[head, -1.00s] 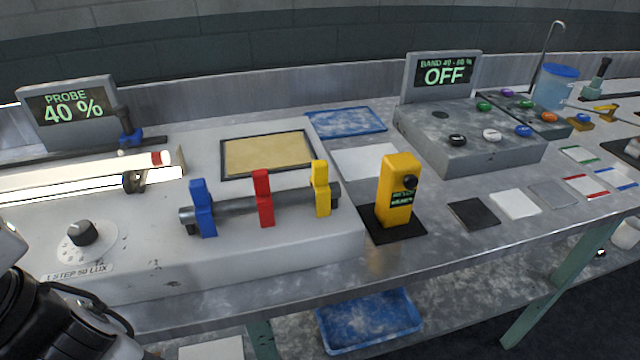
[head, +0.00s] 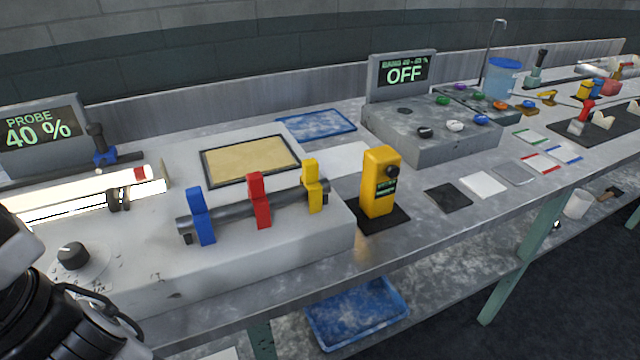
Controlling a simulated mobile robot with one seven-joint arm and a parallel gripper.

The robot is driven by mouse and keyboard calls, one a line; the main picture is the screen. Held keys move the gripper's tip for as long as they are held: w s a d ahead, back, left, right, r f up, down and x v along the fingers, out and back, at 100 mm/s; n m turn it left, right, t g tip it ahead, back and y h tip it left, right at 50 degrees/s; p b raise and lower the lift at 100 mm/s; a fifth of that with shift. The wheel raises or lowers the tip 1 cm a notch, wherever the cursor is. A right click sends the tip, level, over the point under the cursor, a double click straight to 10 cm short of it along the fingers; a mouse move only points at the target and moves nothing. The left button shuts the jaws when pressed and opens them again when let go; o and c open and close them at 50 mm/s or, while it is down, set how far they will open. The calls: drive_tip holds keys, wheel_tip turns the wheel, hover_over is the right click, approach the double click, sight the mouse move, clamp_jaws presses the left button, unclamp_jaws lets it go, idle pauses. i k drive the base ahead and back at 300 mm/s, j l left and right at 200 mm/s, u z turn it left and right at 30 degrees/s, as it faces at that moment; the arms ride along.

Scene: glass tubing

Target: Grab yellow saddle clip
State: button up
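A yellow clip (head: 312,187) sits at the right end of a dark horizontal rod (head: 283,211), upright. A red clip (head: 259,201) is on the middle of the rod and a blue clip (head: 201,217) near its left end. The rod is at the front of a pale grey block (head: 262,262). Smaller yellow items show far right, one a blocky piece (head: 585,89), too small to make out fully. Part of my arm shows at the lower left, well apart from the clips; my gripper's fingers are not in view.
A yellow box device (head: 379,184) on a black pad stands just right of the yellow clip. A tan framed panel (head: 250,160) lies behind the rod. A grey button console (head: 440,135) is farther right. A blue tray (head: 357,313) is on the lower shelf.

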sight(309, 178)
drive_tip(key=k+j+z, duration=0.1)
drive_tip(key=j+z, duration=0.2)
drive_tip(key=k+j+z, duration=0.35)
drive_tip(key=j+z, duration=0.2)
drive_tip(key=i, duration=0.5)
